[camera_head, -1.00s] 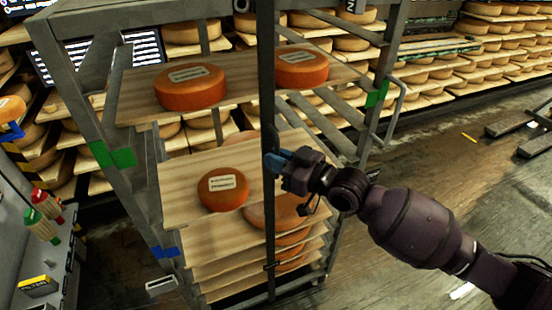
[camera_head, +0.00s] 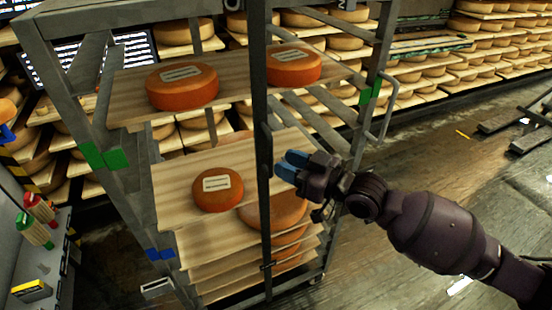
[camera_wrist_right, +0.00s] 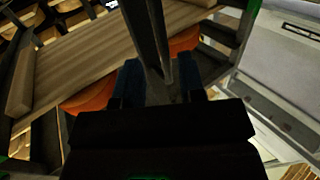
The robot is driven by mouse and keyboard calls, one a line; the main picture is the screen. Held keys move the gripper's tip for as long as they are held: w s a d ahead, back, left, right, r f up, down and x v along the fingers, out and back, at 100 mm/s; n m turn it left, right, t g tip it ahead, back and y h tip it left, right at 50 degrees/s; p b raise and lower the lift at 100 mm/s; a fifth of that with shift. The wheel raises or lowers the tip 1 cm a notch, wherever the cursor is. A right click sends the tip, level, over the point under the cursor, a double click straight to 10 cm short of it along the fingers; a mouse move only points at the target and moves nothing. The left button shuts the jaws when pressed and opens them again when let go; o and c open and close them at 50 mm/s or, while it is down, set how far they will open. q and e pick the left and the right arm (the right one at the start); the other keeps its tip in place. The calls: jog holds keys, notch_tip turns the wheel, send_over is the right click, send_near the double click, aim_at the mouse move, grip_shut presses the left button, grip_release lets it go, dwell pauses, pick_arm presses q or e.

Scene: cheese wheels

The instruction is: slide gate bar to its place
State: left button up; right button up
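The gate bar (camera_head: 262,120) is a dark upright metal bar across the front of the cheese rack (camera_head: 95,110), near the middle of its opening. My right gripper (camera_head: 284,166) is just right of the bar, with its two blue fingertips apart and nothing held. In the head view a small gap shows between fingertips and bar. In the right wrist view the gate bar (camera_wrist_right: 147,40) runs down between the open fingers (camera_wrist_right: 160,82), seemingly beyond their tips; I cannot tell the exact depth. My left gripper is not in view.
The rack holds boards with orange cheese wheels (camera_head: 182,86) behind the bar. Green (camera_head: 104,156) and blue tape marks (camera_head: 160,254) are on its frame. A shelf unit with bottles (camera_head: 40,215) stands at left. Open floor (camera_head: 430,165) lies to the right.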

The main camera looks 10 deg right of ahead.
jog(key=v, duration=0.6)
jog(key=shift+s+d+b, duration=0.2)
jog(key=shift+d+b, duration=0.05)
jog(key=shift+b, duration=0.05)
jog(key=d+f+m+t+h, duration=0.35)
jog(key=d+f+h, duration=0.45)
jog(key=f, duration=0.4)
jog(key=s+d+f+m+g+h, duration=0.1)
jog(key=s+d+f+m+h, duration=0.2)
jog(key=s+f, duration=0.5)
jog(key=s+d+f+m+g+h, duration=0.2)
jog(key=s+d+f+m+h, duration=0.1)
jog(key=s+f, duration=0.4)
jog(key=shift+s+f, duration=0.35)
jog(key=shift+s, duration=0.55)
